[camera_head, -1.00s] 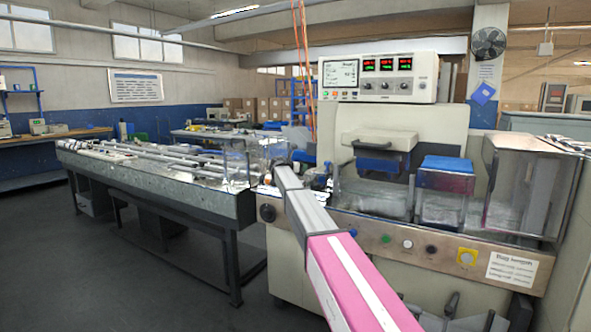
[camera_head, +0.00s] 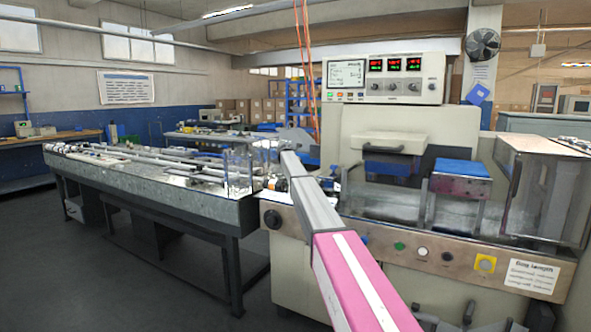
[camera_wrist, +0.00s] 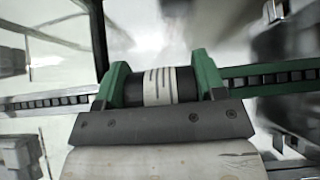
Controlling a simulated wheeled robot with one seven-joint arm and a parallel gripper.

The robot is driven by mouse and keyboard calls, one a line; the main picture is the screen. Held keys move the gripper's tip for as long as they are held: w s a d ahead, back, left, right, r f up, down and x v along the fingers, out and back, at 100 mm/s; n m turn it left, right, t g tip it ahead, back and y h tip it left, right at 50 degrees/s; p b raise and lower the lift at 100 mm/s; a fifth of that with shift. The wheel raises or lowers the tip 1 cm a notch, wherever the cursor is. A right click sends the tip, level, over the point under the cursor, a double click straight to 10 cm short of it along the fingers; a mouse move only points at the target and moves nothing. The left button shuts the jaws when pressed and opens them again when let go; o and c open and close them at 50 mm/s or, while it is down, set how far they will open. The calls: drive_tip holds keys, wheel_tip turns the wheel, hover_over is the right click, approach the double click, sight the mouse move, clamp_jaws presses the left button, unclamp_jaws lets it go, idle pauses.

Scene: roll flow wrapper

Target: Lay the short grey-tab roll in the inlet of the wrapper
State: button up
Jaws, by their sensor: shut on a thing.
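In the wrist view my gripper (camera_wrist: 161,84) has its two green fingers closed on the ends of a short roll (camera_wrist: 158,92). The roll is dark at both ends, with a cream band marked by dark stripes around its middle. I cannot make out a grey tab on it. In the head view the wrapper (camera_head: 389,135) is the cream machine with a display panel, right of my arm. A long metal infeed bed (camera_head: 150,180) runs up to it from the left. My arm covers part of where the two meet, and I cannot tell the inlet's exact place.
Clear guard panels (camera_head: 239,170) stand at the bed's right end. Long rods (camera_head: 165,158) lie along the bed. A clear cover (camera_head: 545,190) and a blue-topped block (camera_head: 461,170) stand on the wrapper's right. The floor (camera_head: 110,280) at front left is clear.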

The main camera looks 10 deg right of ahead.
drive_tip(key=shift+f, duration=3.05)
drive_tip(key=o, duration=1)
drive_tip(key=shift+o, duration=0.2)
drive_tip(key=shift+s, duration=0.1)
drive_tip(key=v, duration=1)
drive_tip(key=shift+s+a+r, duration=0.2)
drive_tip(key=shift+s+r, duration=0.05)
